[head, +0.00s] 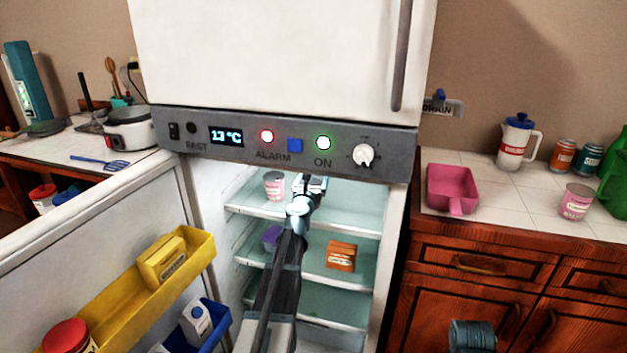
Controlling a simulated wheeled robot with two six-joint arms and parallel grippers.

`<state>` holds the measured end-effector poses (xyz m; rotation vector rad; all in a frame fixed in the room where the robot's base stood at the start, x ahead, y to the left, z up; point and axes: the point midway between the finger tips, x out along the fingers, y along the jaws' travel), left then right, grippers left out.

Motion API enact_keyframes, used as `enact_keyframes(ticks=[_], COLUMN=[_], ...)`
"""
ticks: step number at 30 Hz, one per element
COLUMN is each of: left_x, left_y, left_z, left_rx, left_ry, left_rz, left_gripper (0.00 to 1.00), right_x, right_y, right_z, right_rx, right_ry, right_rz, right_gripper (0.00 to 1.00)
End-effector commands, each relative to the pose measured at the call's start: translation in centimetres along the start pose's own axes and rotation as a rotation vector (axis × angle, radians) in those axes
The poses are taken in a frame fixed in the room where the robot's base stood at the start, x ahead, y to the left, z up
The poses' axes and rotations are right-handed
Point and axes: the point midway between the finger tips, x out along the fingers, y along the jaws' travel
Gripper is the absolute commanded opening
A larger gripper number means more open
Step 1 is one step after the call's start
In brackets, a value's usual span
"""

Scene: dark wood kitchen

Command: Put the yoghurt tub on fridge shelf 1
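A pink and white yoghurt tub (275,185) stands upright on the top fridge shelf (258,208), near its left side. A similar pink and white tub (577,202) stands on the right counter. My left gripper (312,182) is inside the open fridge at top-shelf height, to the right of the tub there and apart from it. Its fingers look spread with nothing between them, though they are small and seen from behind.
An orange box (341,256) and a purple item (271,237) are on the middle shelf. The fridge door (100,230) stands open at left with a yellow bin (140,295) and a blue bin (215,325). A pink tray (452,188), jug (518,140) and cans (563,155) stand on the right counter.

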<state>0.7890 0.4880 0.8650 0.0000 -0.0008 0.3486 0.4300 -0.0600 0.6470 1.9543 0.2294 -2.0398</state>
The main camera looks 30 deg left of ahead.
Motion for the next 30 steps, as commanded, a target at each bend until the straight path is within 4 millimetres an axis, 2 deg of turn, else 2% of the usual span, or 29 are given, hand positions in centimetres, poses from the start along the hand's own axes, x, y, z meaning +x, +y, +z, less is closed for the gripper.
enact_keyframes(ticks=[1, 2, 3, 15, 23, 30], left_x=[0.0, 0.0, 0.0, 0.0, -3.9, -9.0], left_y=[0.0, 0.0, 0.0, 0.0, 0.0, 0.0], left_z=[-0.3, -0.2, -0.1, 0.4, 0.2, 0.2], left_rx=[0.000, 0.000, 0.000, 0.000, 0.001, 0.001], left_ry=[0.000, 0.000, 0.000, 0.000, 0.000, 0.001], left_rz=[0.000, 0.000, 0.000, 0.000, 0.000, 0.000], left_gripper=[0.25, 0.95, 1.00, 1.00, 1.00, 1.00], right_x=[0.3, 0.2, 0.1, -0.4, -0.2, -0.2], right_y=[0.0, 0.0, 0.0, 0.0, 0.0, 0.0], right_z=[0.0, 0.0, 0.0, 0.0, 0.0, 0.0], right_rx=[0.000, 0.000, 0.000, 0.000, 0.000, 0.000], right_ry=[0.000, 0.000, 0.000, 0.000, 0.000, 0.000], right_rz=[0.000, 0.000, 0.000, 0.000, 0.000, 0.000], right_gripper=[0.50, 0.50, 0.50, 0.50, 0.50, 0.50])
